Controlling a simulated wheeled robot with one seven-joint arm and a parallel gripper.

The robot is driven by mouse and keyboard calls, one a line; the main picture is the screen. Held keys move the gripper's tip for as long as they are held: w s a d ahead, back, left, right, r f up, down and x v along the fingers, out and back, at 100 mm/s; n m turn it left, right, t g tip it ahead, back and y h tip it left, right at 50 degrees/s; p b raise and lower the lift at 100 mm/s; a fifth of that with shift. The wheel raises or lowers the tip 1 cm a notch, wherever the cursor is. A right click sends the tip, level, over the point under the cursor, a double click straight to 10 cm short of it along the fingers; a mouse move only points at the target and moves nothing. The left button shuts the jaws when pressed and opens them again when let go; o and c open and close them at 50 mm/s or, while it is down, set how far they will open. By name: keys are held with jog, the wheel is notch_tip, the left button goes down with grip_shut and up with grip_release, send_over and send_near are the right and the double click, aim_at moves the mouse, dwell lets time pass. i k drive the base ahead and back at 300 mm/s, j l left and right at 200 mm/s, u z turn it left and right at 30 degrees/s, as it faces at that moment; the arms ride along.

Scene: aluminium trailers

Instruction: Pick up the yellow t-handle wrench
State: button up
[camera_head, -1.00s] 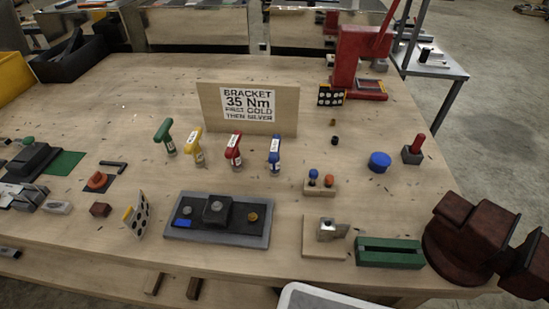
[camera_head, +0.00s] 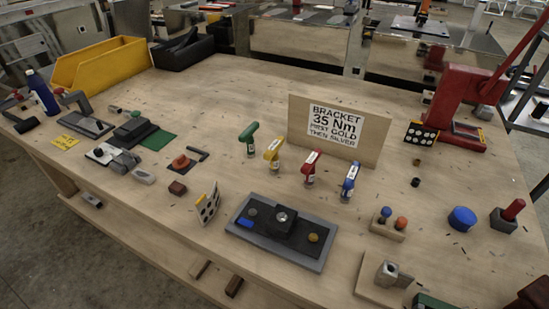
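The yellow t-handle wrench (camera_head: 273,152) stands upright on the wooden bench, in front of the bracket sign and toward its left end. It has a yellow cross handle with a pale label and a narrow lower part. It is second from the left in a row, with a green t-handle wrench (camera_head: 250,139) to its left. A red one (camera_head: 311,166) and a blue one (camera_head: 349,181) stand to its right. Nothing covers it from this side. My gripper is not in view.
The sign board (camera_head: 339,131) stands close behind the row. A grey fixture plate (camera_head: 280,231) lies in front, with an upright dotted card (camera_head: 208,203) to its left. A red press (camera_head: 464,100) stands at the back right.

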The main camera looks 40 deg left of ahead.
aim_at(271, 154)
jog(key=k+j+u, duration=0.1)
jog(key=u, duration=0.35)
jog(key=k+j+u, duration=0.15)
jog(key=u, duration=0.3)
jog(key=k+j+u, duration=0.2)
jog(key=u, duration=0.3)
jog(key=i+j+z, duration=0.4)
jog(key=j, duration=0.25)
jog(key=i+j+z, duration=0.4)
jog(key=j, duration=0.4)
jog(key=i+j+z, duration=0.25)
jog(key=j, duration=0.15)
jog(key=k, duration=0.1)
